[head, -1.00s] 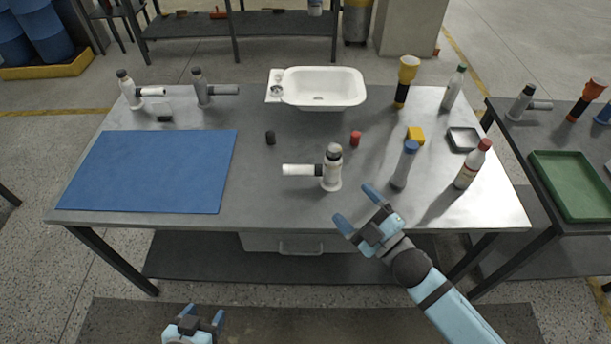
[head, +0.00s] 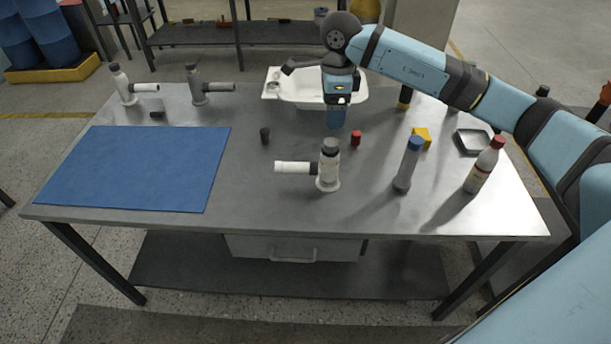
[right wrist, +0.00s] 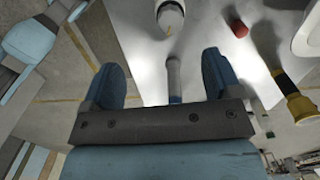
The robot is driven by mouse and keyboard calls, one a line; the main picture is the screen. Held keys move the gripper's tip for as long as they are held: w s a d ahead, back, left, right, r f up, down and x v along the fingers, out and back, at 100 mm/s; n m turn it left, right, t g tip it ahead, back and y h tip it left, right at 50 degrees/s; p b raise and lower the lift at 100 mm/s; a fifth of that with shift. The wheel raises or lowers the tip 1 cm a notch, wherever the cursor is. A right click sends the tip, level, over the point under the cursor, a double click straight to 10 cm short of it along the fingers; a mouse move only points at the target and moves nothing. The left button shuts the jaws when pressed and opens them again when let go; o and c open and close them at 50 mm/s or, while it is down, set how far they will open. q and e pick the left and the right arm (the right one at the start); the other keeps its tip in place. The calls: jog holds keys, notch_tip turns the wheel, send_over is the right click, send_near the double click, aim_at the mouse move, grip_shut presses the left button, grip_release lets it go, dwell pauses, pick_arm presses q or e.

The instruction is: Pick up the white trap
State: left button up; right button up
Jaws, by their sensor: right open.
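A white trap (head: 328,168) stands upright near the front middle of the table, with a grey cap and a white side pipe pointing left. Another white trap (head: 124,86) stands at the back left, beside a grey trap (head: 197,86). My right gripper (head: 336,122) points down behind the front trap and in front of the white basin (head: 290,92), apart from the trap. In the right wrist view its fingers (right wrist: 161,62) are spread, with nothing held. A pale round object at the top there is cut off, and I cannot tell what it is. My left gripper is out of view.
A blue mat (head: 135,168) covers the table's left. A red cylinder (head: 356,138) and a dark one (head: 265,135) lie near the trap.

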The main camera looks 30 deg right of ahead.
aim_at(330, 142)
jog(key=f, duration=0.8)
jog(key=shift+w+d, duration=0.2)
jog(key=shift+d, duration=0.1)
jog(key=shift+w+f+p, duration=0.2)
jog(key=shift+f+p, duration=0.1)
jog(key=shift+f, duration=1.05)
jog(key=shift+w+f+p, duration=0.15)
jog(key=shift+f+p, duration=0.1)
jog(key=shift+f, duration=1.1)
jog(key=c, duration=1.4)
jog(key=shift+o, duration=0.2)
jog(key=shift+r, duration=0.1)
